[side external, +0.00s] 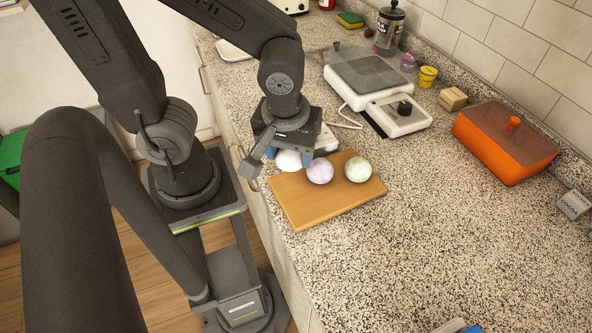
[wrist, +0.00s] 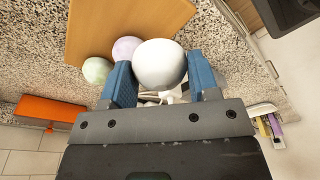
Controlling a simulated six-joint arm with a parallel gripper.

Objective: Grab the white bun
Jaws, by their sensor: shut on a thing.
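The white bun (side external: 288,160) is at the left end of the row of buns, at the far left corner of the wooden board (side external: 330,205). My gripper (side external: 287,152) comes down over it from above. In the wrist view the white bun (wrist: 160,64) sits between the two blue fingers of my gripper (wrist: 160,82), which are shut on it. Its upper part is hidden by the gripper in the side view. I cannot tell whether it touches the board. A pale purple bun (side external: 320,171) is close beside it, and a pale green bun (side external: 358,169) is farther right.
An orange pot (side external: 503,143) stands to the right on the speckled counter (side external: 450,230). A white hot plate (side external: 365,85) with a knob is behind the board. The counter edge runs along the left of the board.

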